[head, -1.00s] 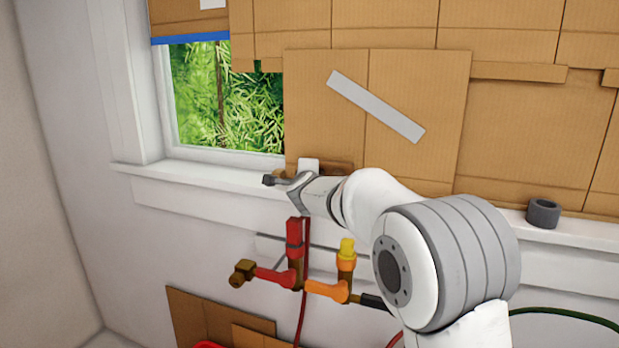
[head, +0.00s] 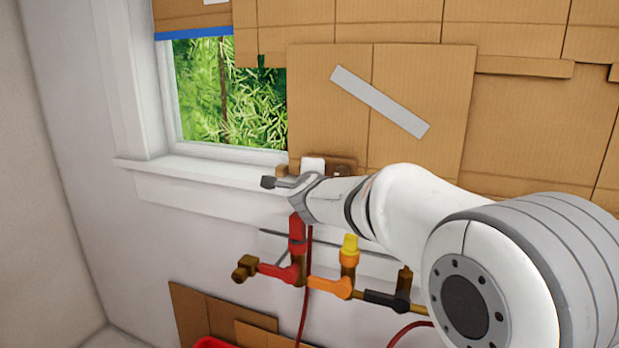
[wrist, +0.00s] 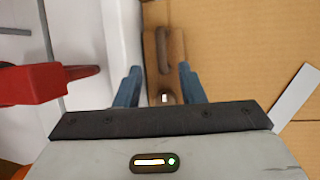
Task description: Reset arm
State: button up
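My arm reaches in from the lower right of the head view. My gripper (head: 270,183) is at the window sill, just left of a brown wooden block. In the wrist view, my gripper (wrist: 159,82) has its two blue fingers spread apart with nothing held between them. The brown wooden block (wrist: 162,60), with a rounded slot, shows between and beyond the fingers. In the head view the block (head: 342,166) is partly hidden by a white piece and my wrist. I cannot see any glass rod.
Red (head: 296,232), orange-yellow (head: 349,252) and black (head: 388,298) valves sit on pipes below the sill (head: 200,172). Cardboard panels (head: 420,90) cover most of the window. A red hose hangs beneath. The left wall area is clear.

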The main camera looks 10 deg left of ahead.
jog(key=shift+p+x, duration=0.35)
jog(key=shift+x, duration=3.6)
jog(key=shift+d, duration=0.15)
jog(key=shift+r, duration=0.15)
